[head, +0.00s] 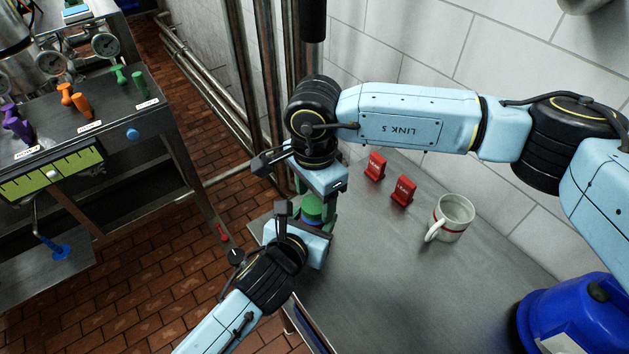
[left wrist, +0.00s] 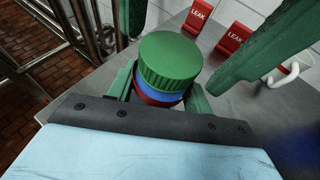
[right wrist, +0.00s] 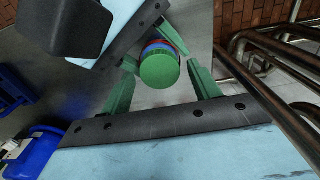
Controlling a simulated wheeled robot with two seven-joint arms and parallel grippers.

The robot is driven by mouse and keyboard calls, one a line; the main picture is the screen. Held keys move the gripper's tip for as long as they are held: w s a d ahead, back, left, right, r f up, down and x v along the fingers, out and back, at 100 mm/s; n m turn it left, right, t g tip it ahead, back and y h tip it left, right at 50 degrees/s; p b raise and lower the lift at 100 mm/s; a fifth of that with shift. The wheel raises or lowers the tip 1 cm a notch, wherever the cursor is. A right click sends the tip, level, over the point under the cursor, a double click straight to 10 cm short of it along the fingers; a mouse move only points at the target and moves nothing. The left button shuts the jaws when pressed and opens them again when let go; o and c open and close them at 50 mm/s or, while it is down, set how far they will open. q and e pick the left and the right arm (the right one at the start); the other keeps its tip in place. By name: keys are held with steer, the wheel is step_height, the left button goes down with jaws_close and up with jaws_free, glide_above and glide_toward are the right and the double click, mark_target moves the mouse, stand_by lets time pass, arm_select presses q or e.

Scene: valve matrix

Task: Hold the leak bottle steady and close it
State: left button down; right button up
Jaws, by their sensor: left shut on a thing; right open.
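The leak bottle shows a ribbed green cap (left wrist: 168,62) above a blue band (left wrist: 160,94) and a red part (left wrist: 150,102) in the left wrist view. The cap also shows in the right wrist view (right wrist: 159,70). My left gripper (head: 311,226) is shut on the bottle below the cap, near the table's left edge. My right gripper (right wrist: 163,82) is open, its green fingers on either side of the cap and apart from it. In the head view the grippers mostly hide the bottle. I cannot tell how tightly the cap sits.
Two red LEAK signs (head: 375,167) (head: 403,191) and a white mug (head: 451,217) stand on the steel table (head: 400,270). A blue container (head: 575,315) is at the right. Pipes (head: 265,90) run behind; a valve bench (head: 90,115) stands left.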

steer(key=shift+f, duration=0.35)
steer(key=c, duration=1)
steer(key=o, duration=1.1)
steer(key=shift+o, duration=0.2)
step_height(320, 180, up, 12)
